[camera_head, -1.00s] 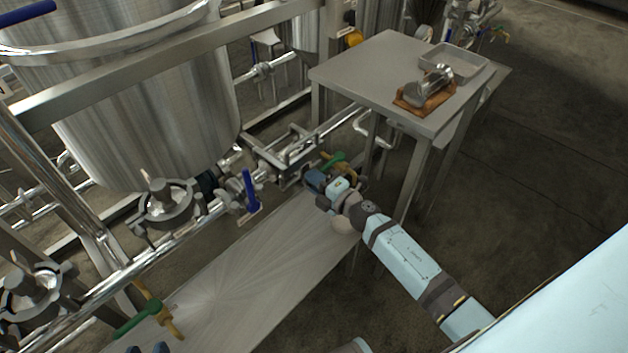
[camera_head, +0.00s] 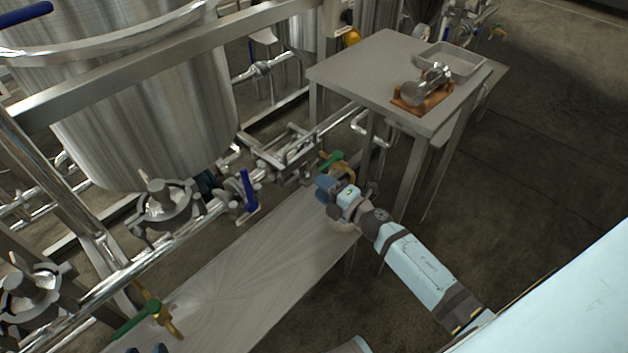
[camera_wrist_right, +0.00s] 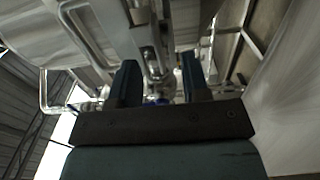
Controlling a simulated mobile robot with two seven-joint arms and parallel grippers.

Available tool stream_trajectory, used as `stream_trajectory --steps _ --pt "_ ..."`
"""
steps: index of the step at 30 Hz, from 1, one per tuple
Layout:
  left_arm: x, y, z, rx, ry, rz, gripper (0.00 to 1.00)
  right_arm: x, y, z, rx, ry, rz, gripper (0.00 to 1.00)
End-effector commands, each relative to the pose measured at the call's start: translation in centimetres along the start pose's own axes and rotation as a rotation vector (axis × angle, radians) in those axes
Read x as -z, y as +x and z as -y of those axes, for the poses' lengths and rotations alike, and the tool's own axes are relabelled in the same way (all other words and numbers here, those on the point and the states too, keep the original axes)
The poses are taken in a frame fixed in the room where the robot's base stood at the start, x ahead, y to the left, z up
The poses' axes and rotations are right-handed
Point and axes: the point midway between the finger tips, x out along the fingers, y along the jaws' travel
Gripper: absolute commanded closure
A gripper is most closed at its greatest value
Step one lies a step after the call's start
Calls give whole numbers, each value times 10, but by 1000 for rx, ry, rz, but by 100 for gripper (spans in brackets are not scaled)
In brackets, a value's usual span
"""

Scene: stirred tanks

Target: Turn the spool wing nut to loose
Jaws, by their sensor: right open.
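My right gripper (camera_head: 325,187) reaches in from the lower right, above the far end of the metal platform. In the right wrist view its two dark fingers (camera_wrist_right: 158,85) stand apart with nothing held between them. Beyond them are blurred steel pipes. A steel clamp fitting (camera_head: 165,203) with an upright grey piece sits on the pipe under the tank, well left of the gripper. A similar fitting (camera_head: 28,287) is at the lower left. I cannot make out which part is the spool wing nut. Dark blue tips (camera_head: 160,348) at the bottom edge may be my left gripper.
A blue valve handle (camera_head: 249,189) and a green one (camera_head: 331,160) stand near the right gripper. A steel table (camera_head: 365,65) with a tray (camera_head: 462,60) stands behind it. The large tank (camera_head: 140,120) fills the left. The metal platform (camera_head: 255,265) is bare.

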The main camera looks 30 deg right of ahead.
Motion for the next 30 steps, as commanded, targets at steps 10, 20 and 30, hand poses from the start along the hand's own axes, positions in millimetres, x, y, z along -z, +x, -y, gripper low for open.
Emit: stream_trajectory --steps 10,20,30 --pt "-8 -2 2 10 -4 34 57 0 -77 0 2 1 1 57" --pt "-8 -2 2 13 -6 34 57 0 -100 0 -1 0 1 57" --pt "-8 -2 3 13 -3 35 57 0 -100 0 0 0 1 57"
